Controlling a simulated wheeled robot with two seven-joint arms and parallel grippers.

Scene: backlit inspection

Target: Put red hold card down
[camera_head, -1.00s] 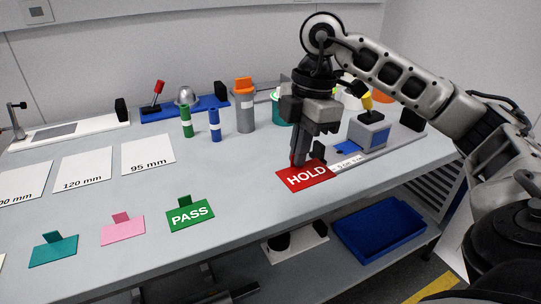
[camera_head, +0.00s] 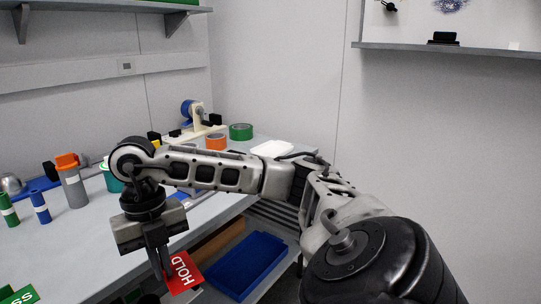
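The red HOLD card (camera_head: 184,273) shows in the head view at the lower left, tilted, just below the fingers of my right gripper (camera_head: 160,262). My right gripper points down and appears shut on the card; the fingers hide its tab. The card overlaps the table's front edge in the picture and seems held off the tabletop. My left gripper is not in view.
The grey table (camera_head: 85,245) runs along the left. A green PASS card (camera_head: 20,294) is cut off at the lower left corner. A blue bin (camera_head: 248,262) sits on the lower shelf. An orange-topped grey cylinder (camera_head: 72,187) and blue cylinder (camera_head: 40,207) stand on the table.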

